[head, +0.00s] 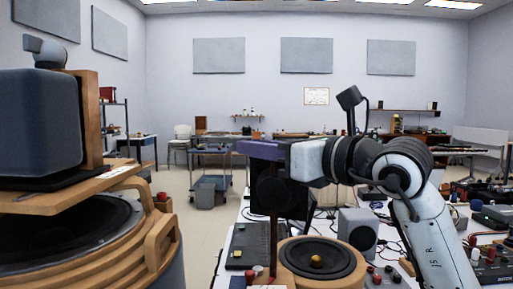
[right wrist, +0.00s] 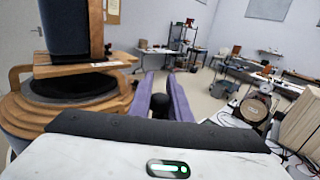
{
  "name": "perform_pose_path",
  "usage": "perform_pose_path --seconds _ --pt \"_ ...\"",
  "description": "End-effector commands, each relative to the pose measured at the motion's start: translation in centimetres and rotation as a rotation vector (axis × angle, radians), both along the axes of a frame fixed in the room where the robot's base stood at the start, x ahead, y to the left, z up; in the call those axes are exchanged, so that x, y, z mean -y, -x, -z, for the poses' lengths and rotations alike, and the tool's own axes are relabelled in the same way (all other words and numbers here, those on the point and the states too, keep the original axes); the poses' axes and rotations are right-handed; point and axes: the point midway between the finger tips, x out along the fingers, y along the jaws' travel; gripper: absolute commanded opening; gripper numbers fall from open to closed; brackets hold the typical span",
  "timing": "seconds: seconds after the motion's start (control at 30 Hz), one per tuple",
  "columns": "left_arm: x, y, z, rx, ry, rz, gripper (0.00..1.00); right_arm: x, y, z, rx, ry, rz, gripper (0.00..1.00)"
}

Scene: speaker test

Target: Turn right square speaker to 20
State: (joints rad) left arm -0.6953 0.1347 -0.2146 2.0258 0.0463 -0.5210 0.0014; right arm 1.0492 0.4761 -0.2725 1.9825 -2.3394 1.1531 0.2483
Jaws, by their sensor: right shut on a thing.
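My right gripper (head: 248,148) has purple fingers and is above the desk. In the right wrist view a dark rounded thing (right wrist: 160,106) lies between its fingers (right wrist: 161,86), and the gripper is shut on it. A dark brown upright post (head: 274,215) stands below the fingers in the head view. A black square speaker (head: 297,203) with a round cone shows beside and behind the post. Which part is gripped is unclear. A large grey-blue square speaker (head: 38,122) with a wooden back stands at far left, also in the right wrist view (right wrist: 66,25). My left gripper is out of view.
A round wooden-rimmed speaker (head: 315,262) lies face up beneath my right arm. A small grey speaker (head: 357,229), cables and mixers crowd the desk. A larger round wooden base (head: 150,250) with handles is at left. Open floor lies between the left base and desk.

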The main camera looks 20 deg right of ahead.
Motion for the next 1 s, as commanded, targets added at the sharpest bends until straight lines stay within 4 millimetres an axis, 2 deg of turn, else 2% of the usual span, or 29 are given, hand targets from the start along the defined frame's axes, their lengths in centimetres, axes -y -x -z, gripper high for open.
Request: perform_pose_path --seconds 0.2,0.23,0.3,0.33,0.67,0.77,1.0 --pt "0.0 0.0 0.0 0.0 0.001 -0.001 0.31 0.0 0.0 0.1 -0.002 0.0 -0.002 0.0" --pt "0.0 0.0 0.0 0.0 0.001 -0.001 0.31 0.0 0.0 0.1 -0.001 0.0 -0.002 0.22" --pt "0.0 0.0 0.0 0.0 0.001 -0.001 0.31 0.0 0.0 0.1 -0.001 0.0 -0.002 0.34" --pt "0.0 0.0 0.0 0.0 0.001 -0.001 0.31 0.0 0.0 0.1 -0.001 0.0 -0.002 0.36" --pt "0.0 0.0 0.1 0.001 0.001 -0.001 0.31 0.2 0.3 0.0 0.0 0.0 -0.002 0.36" --pt "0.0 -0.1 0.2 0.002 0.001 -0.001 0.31 0.8 1.2 0.1 0.001 0.0 0.0 0.36" --pt "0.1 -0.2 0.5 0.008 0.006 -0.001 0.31 3.3 5.2 0.2 0.002 0.003 0.002 0.36"
